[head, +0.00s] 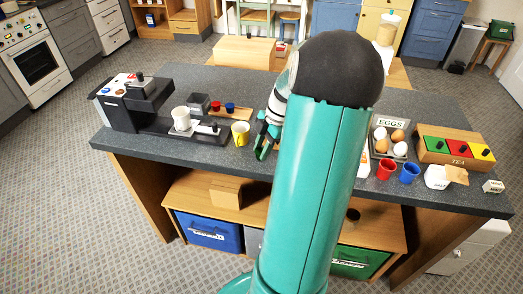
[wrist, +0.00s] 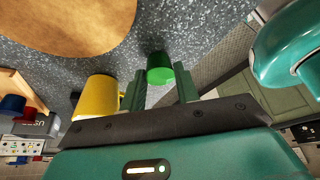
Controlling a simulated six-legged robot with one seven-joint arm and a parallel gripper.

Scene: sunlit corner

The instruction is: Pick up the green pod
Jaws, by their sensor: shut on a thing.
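The green pod (wrist: 159,68) shows in the wrist view between the two fingers of my gripper (wrist: 160,88). My gripper is shut on it, over the grey speckled worktop. In the head view my gripper (head: 265,138) is at the worktop's front part, just right of the yellow mug. My own arm covers much of that area, and I cannot make out the pod there. Whether the pod still touches the worktop is unclear.
The yellow mug (head: 240,133) stands close to my gripper, also in the wrist view (wrist: 97,97). A black coffee machine (head: 135,100) with a white cup (head: 181,118) is at left. A wooden holder (head: 231,112) carries red and blue pods. An egg tray (head: 391,138) and tea box (head: 455,150) are right.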

